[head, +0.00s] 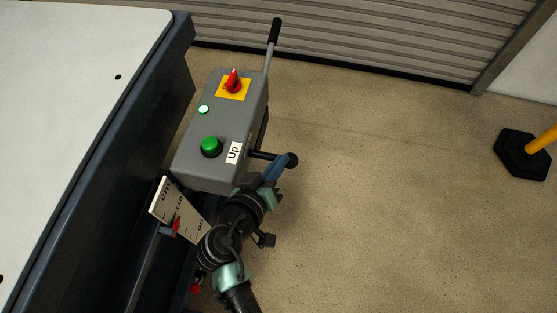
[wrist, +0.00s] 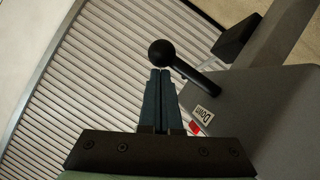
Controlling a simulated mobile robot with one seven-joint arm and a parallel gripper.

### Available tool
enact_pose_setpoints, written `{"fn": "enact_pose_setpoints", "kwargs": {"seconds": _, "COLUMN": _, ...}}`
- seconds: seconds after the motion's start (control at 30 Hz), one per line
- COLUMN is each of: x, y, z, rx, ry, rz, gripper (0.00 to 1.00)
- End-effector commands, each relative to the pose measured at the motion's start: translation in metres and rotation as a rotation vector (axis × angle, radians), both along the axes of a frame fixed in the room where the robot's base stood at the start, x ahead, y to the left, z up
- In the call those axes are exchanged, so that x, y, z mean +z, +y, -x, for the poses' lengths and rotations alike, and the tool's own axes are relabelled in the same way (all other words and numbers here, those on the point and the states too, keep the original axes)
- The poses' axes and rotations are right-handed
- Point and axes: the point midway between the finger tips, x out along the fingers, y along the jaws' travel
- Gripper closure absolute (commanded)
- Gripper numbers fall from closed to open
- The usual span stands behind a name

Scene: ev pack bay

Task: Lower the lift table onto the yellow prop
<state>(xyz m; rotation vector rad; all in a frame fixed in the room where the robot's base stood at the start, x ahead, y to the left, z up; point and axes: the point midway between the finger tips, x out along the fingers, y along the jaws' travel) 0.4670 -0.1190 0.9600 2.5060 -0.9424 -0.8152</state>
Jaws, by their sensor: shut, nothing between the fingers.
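The lift table (head: 85,90) has a pale top and dark blue sides and fills the left of the head view. A grey control box (head: 220,120) beside it carries a green button (head: 211,147), a red rotary switch (head: 233,85) and an "Up" label. A black ball-ended lever (head: 270,156) sticks out of its side; in the wrist view the lever (wrist: 198,80) is near a "Down" label (wrist: 203,114). My gripper (wrist: 160,72) is shut and empty, its tips close to the ball; I cannot tell whether they touch. I cannot make out the yellow prop.
A height scale (head: 180,208) with a red pointer is beside the table under the box. A long black-gripped handle (head: 274,32) rises behind the box. A yellow post on a black base (head: 521,155) stands far right. The floor between is clear, before a shutter (head: 370,35).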

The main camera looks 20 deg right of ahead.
Motion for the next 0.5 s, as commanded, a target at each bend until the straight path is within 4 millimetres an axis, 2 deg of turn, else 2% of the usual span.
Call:
{"fn": "enact_pose_setpoints", "kwargs": {"seconds": 0.27, "x": -0.003, "y": -0.001, "z": 0.001, "rx": -0.001, "ry": -0.007, "rz": -0.012, "gripper": 1.0}}
{"fn": "enact_pose_setpoints", "kwargs": {"seconds": 0.5, "x": -0.029, "y": -0.007, "z": 0.005, "rx": -0.004, "ry": -0.136, "rz": -0.201, "gripper": 1.0}}
